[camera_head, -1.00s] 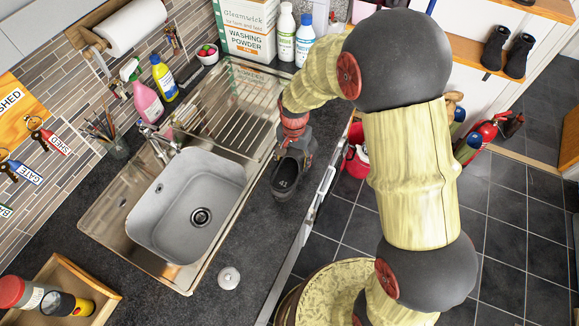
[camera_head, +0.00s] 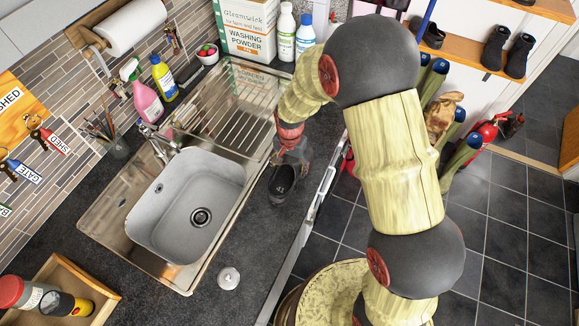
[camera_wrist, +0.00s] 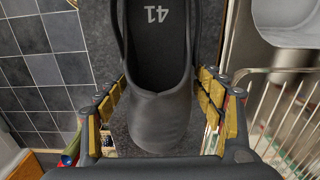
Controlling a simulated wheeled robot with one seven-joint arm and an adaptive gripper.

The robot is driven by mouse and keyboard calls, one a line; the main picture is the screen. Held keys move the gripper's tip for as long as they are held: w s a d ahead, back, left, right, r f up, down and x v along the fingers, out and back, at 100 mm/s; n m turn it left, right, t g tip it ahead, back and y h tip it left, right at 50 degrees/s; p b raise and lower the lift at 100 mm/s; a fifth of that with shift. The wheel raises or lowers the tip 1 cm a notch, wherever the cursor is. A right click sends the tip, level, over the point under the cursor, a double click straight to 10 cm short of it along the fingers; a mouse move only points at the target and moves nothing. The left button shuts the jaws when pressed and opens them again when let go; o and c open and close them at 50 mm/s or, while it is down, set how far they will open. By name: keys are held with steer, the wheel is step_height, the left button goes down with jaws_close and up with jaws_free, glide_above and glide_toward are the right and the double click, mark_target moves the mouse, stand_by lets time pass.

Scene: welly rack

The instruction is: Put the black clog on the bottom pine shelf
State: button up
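The black clog (camera_head: 281,184) is over the dark worktop to the right of the sink, with its opening facing up. In the wrist view the clog (camera_wrist: 160,105) lies between the fingers, with the number 41 inside it. My gripper (camera_head: 290,155) is at the clog's toe end. Its yellow-padded fingers (camera_wrist: 162,85) sit along both sides of the clog, and their tips appear to touch it. Whether the sole touches the worktop is unclear. A pine shelf (camera_head: 465,47) stands at upper right with dark footwear on it. The bottom pine shelf cannot be identified for certain.
The sink (camera_head: 190,210) and ribbed drainer lie left of the clog. A washing powder box (camera_head: 250,30) and bottles stand behind. Tiled floor (camera_head: 510,230) is open at right.

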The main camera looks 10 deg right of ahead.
steer(key=shift+o, duration=0.9)
